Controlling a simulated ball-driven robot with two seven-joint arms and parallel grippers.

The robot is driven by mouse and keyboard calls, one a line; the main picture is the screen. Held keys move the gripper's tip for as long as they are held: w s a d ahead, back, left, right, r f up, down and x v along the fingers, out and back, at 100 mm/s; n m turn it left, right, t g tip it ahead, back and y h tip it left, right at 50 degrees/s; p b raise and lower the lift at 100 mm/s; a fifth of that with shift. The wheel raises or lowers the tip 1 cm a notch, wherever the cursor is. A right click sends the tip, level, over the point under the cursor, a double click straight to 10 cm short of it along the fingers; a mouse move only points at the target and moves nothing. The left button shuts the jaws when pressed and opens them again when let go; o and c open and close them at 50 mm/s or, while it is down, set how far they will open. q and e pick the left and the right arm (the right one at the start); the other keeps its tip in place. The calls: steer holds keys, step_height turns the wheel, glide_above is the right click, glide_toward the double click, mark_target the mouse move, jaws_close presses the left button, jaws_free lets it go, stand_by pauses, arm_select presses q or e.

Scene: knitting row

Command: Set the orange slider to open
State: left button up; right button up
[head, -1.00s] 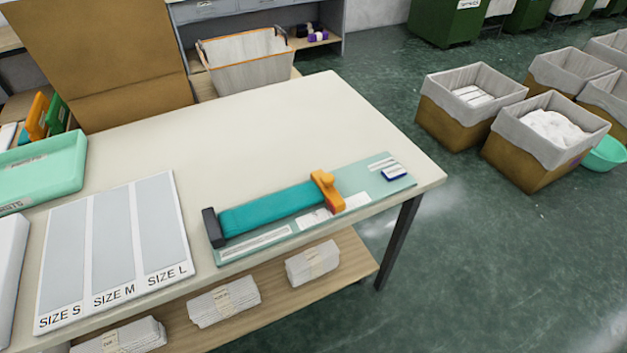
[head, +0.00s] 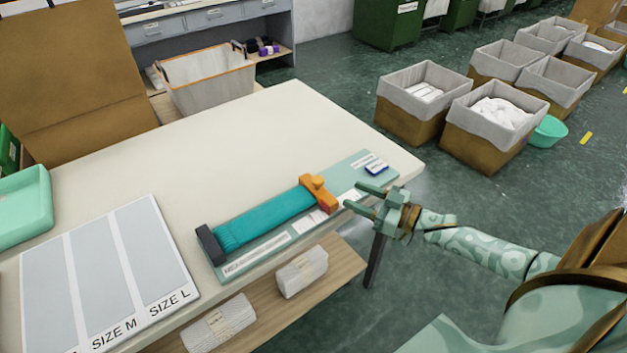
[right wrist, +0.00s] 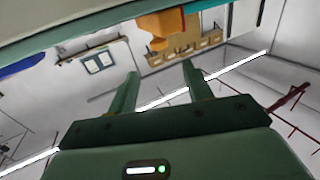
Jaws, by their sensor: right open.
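The orange slider (head: 319,194) sits across the right end of the teal bar (head: 264,219), which lies on a pale green board on the table. A dark block (head: 210,244) caps the bar's left end. My right gripper (head: 352,195) is open and empty just right of the slider, over the table's right front edge, apart from it in the head view. In the right wrist view the open fingers (right wrist: 157,82) show, with an orange part (right wrist: 160,24) beyond them at the top. My left gripper is not in view.
The board (head: 246,262) carries printed labels and a small blue-and-white block (head: 376,168) at its right end. A size chart (head: 66,243) and a mint tray (head: 24,215) lie left. The table's middle (head: 200,150) is clear. Lined boxes (head: 405,115) stand on the floor.

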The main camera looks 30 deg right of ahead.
mark_target(323, 181)
steer(key=b+x, duration=0.1)
steer(key=x, duration=1)
steer(key=shift+w+a+b, duration=0.15)
steer(key=shift+w+b, duration=0.2)
steer(key=shift+b, duration=0.05)
steer(key=shift+c, duration=0.3)
jaws_close()
steer(key=d+b, duration=0.1)
steer(key=d, duration=0.2)
steer(key=d+b, duration=0.1)
steer(key=d, duration=0.2)
steer(key=d+b, duration=0.1)
steer(key=d, duration=0.2)
steer(key=shift+w+d+f, duration=0.25)
steer(key=shift+w+f, duration=0.05)
steer(key=shift+w, duration=0.05)
steer(key=shift+d+r, duration=0.1)
steer(key=shift+d, duration=0.3)
steer(key=shift+r, duration=0.2)
